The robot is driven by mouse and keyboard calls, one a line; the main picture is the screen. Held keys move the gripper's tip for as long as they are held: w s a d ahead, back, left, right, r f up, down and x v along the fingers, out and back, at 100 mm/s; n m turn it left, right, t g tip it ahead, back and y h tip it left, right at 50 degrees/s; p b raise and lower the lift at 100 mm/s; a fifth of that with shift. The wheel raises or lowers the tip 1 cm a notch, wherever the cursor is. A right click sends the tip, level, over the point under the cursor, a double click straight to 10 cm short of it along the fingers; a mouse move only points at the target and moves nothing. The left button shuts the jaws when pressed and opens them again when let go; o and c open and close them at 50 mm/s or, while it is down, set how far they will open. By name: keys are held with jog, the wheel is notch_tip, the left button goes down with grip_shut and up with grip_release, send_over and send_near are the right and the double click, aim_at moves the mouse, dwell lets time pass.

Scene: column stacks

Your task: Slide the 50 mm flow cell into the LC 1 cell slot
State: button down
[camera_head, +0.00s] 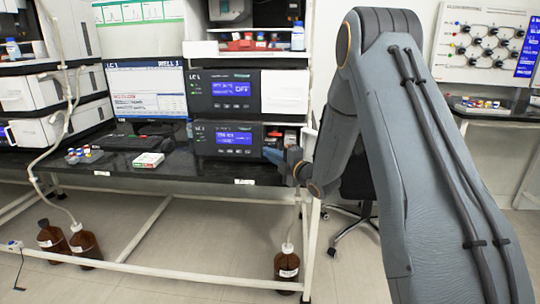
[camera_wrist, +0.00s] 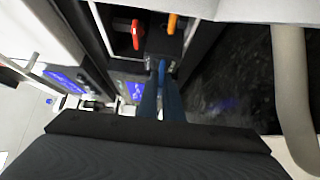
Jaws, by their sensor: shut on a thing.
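The lower LC 1 unit (camera_head: 228,140) stands on the bench with a lit blue screen. An open bay at its right end holds small coloured parts. My gripper (camera_head: 272,155) is at the front of this bay, and its blue fingers also show in the wrist view (camera_wrist: 161,78). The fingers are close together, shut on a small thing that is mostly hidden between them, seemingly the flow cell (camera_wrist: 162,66). Its size marking cannot be read. The fingertips point into the dark bay. The cell slot itself is not clearly visible, and I cannot tell whether the cell touches it.
A red part (camera_wrist: 136,34) and an orange part (camera_wrist: 172,23) stand inside the bay, just beyond my fingertips. Another LC 1 unit (camera_head: 225,103) sits above. A white and green box (camera_head: 148,160) lies on the bench to the left. Brown bottles (camera_head: 287,265) stand on the floor.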

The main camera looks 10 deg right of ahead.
jog(key=c, duration=1.8)
grip_release()
jog(key=shift+c, duration=0.2)
